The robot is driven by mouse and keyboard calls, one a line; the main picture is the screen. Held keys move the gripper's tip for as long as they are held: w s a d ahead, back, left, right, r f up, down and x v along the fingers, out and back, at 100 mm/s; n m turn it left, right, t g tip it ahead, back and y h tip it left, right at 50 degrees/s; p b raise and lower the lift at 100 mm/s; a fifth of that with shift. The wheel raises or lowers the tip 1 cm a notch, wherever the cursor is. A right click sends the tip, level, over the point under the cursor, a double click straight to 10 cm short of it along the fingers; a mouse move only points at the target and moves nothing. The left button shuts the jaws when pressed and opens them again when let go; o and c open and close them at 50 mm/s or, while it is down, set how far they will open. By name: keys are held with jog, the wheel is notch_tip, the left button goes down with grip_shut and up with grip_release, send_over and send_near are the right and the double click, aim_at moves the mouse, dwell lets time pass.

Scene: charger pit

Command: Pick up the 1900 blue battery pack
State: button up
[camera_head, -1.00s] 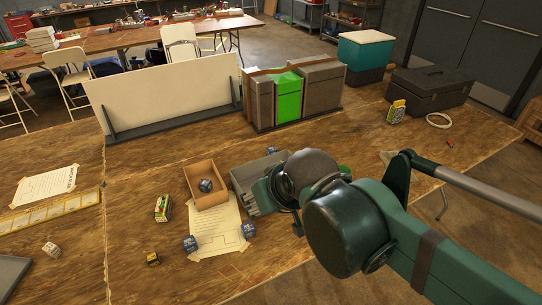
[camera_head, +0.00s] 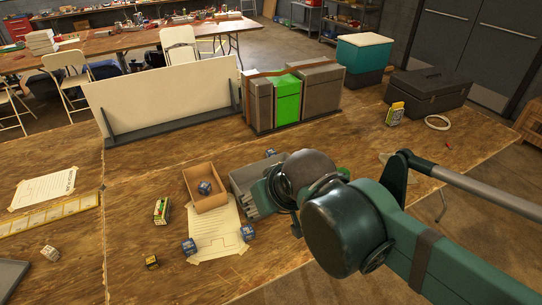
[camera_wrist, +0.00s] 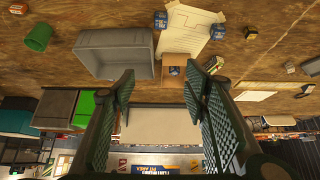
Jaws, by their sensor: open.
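Several small blue packs are in view; their labels are too small to read, so I cannot tell which is the 1900 one. One blue pack (camera_head: 204,187) lies inside an open cardboard box (camera_head: 208,204); it also shows in the wrist view (camera_wrist: 175,71). Two more, a left blue pack (camera_head: 189,246) and a right blue pack (camera_head: 248,232), sit on the paper sheet's edges.
The open grey bin (camera_wrist: 114,51) stands beside the cardboard box.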

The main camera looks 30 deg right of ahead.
jog(key=w+d+f+m+g+h+b, duration=0.1)
jog(key=w+d+m+h, duration=0.3)
jog(key=w, duration=0.7)
jog(key=w+d+f+m+g+h, duration=0.15)
jog(key=w+d, duration=0.35)
jog(key=w, duration=0.6)
jog(key=w+d+m+g+h+b, duration=0.1)
jog(key=w+d+m+h, duration=0.3)
jog(key=w, duration=0.8)
jog(key=w+d+f+m+g+h, duration=0.1)
jog(key=w+d+f+m, duration=0.2)
jog(key=w+f, duration=0.55)
jog(key=w+d+f+m+g+h, duration=0.1)
jog(key=w+d+f+m, duration=0.25)
jog(key=w+f, duration=0.5)
jog(key=m+g+h, duration=0.1)
jog(key=h, duration=0.1)
send_near(271, 154)
jog(key=shift+w+d+r+b, duration=0.25)
jog(key=shift+w+r, duration=0.05)
jog(key=shift+w, duration=0.3)
jog(key=shift+w+d+r+b, duration=0.25)
jog(key=shift+w+r, duration=0.1)
jog(key=shift+w, duration=0.2)
jog(key=shift+w+f+m, duration=0.1)
jog(key=shift+f+m, duration=0.3)
jog(key=shift+f, duration=0.2)
jog(key=shift+d, duration=0.1)
jog(key=shift+x, duration=1.25)
